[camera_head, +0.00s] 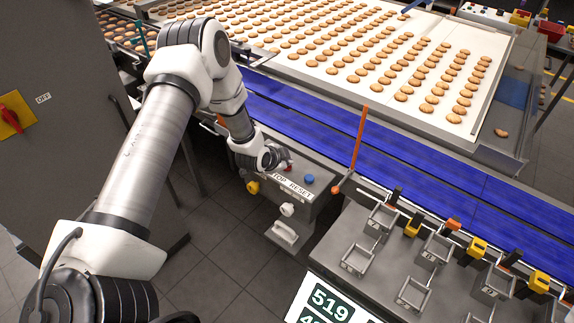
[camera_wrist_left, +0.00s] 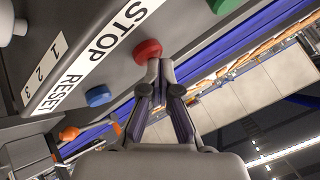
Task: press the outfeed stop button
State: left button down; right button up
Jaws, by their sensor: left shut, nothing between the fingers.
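The control box (camera_head: 312,204) stands in front of the blue conveyor, with a label strip reading STOP and RESET. The red stop button (camera_wrist_left: 147,48) sits beside the word STOP in the left wrist view; in the head view it is mostly hidden by my left gripper. My left gripper (camera_wrist_left: 158,76) is shut and empty, its fingertips at the red button's edge. I cannot tell whether they touch it. It also shows over the box in the head view (camera_head: 284,165). The blue reset button (camera_head: 309,180) is uncovered just right of the gripper. My right gripper is not in view.
A green button (camera_wrist_left: 224,5) lies on the other side of the red one. An orange post (camera_head: 359,140) rises right of the box. The blue conveyor (camera_head: 430,172) and biscuit belt (camera_head: 478,125) lie behind. A grey cabinet (camera_head: 70,120) stands left.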

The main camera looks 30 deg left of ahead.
pick_arm(q)
jog(key=shift+f, duration=0.1)
dwell(0.3)
jog(key=shift+r+p, duration=0.8)
jog(key=shift+r, duration=0.15)
notch_tip(320, 180, up, 5)
jog(key=p, duration=0.4)
jog(key=shift+r, duration=0.1)
dwell(0.4)
